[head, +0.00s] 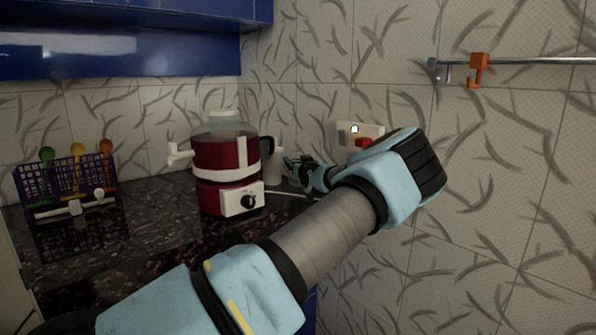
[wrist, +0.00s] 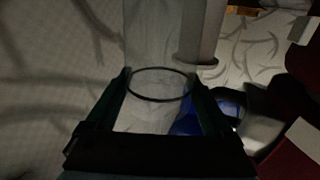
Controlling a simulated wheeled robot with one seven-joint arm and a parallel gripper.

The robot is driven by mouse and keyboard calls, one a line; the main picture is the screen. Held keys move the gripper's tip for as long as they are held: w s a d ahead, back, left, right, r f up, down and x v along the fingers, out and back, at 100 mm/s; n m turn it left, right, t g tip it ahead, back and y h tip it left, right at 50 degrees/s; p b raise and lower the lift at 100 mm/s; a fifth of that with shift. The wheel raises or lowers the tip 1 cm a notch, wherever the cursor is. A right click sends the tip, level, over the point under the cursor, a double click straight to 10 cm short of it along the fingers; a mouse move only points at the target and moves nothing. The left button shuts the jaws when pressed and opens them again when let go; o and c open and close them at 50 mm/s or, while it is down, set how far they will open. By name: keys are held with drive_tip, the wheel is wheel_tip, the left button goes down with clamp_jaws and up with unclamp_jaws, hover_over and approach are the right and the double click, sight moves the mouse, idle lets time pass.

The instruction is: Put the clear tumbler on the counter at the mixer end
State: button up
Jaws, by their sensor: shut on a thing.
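The clear tumbler (wrist: 158,100) is between the two fingers of my gripper (wrist: 160,82) in the wrist view, its dark round edge showing near the fingertips. My gripper (head: 298,168) is shut on it. In the head view the gripper is small and dark, just right of the mixer, and I cannot make out the tumbler there. The red and white mixer (head: 224,160), with a clear top and a black dial, stands on the dark speckled counter (head: 150,240). Whether the tumbler touches the counter cannot be told.
A white cylinder (head: 274,164) stands between the mixer and my gripper; it also seems to show in the wrist view (wrist: 200,40). A purple rack (head: 65,190) with coloured spoons is at the left. A wall socket (head: 358,134) and a rail with an orange hook (head: 478,68) are at the right.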

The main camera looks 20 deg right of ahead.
drive_tip(key=shift+f, duration=1.6)
drive_tip(key=shift+f, duration=0.1)
drive_tip(key=shift+f, duration=0.15)
drive_tip(key=o, duration=1.1)
drive_tip(key=shift+o, duration=0.2)
drive_tip(key=shift+r+p, duration=0.2)
drive_tip(key=shift+p, duration=0.3)
